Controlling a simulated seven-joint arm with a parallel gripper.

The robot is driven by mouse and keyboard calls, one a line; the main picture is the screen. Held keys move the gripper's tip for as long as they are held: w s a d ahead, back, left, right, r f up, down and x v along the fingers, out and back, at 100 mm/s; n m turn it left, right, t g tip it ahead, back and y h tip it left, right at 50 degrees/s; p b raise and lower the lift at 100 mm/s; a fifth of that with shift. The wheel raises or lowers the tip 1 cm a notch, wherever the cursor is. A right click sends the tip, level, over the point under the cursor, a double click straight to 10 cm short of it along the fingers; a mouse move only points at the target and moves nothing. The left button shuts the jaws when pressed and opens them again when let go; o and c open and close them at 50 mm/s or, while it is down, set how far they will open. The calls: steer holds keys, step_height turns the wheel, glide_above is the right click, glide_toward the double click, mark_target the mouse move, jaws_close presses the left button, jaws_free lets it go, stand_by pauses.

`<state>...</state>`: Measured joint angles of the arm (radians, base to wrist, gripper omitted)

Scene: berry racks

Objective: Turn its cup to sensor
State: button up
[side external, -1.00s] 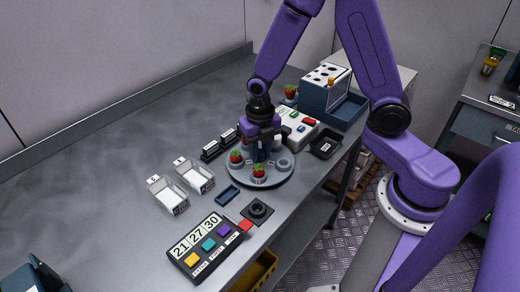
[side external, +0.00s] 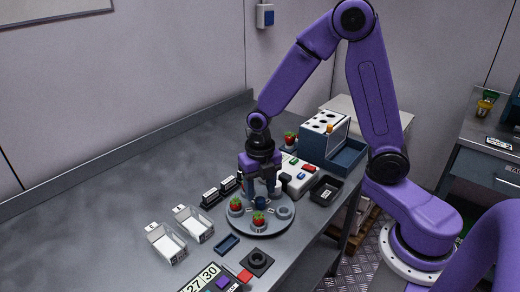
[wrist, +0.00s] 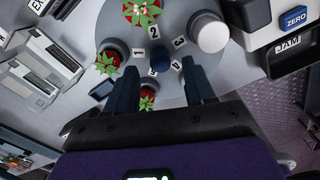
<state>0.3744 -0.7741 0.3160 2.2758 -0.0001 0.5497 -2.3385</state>
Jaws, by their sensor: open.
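A round grey turntable (side external: 260,231) on the bench carries cups around a small blue centre knob (wrist: 160,60). Red strawberries with green leaves sit in cups at the left (side external: 236,204) and front (side external: 258,218); the wrist view shows a third berry (wrist: 147,101) partly hidden by my gripper. One pale cup (wrist: 208,32) holds no visible berry. Number labels 1, 2 and 3 show around the knob; 4 is partly hidden. My gripper (wrist: 158,72) points down over the middle, its open fingers on either side of the knob, apparently without touching it. I cannot tell which part is the sensor.
A white box with coloured buttons (side external: 300,172) stands close behind the turntable; a black tray (side external: 326,190) is at its right. The left bench is clear.

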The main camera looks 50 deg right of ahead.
mark_target(260, 199)
step_height(260, 199, up, 14)
stand_by(0.4)
steer(key=shift+s+f, duration=0.1)
steer(key=s+f+m, duration=0.2)
steer(key=s+m, duration=0.7)
steer(key=s, duration=0.2)
steer(key=s+f+m, duration=0.2)
steer(key=s+m, duration=0.7)
steer(key=s, duration=0.1)
steer(key=shift+s+d+m, duration=0.3)
steer(key=shift+s+m, duration=0.05)
steer(key=shift+m, duration=0.05)
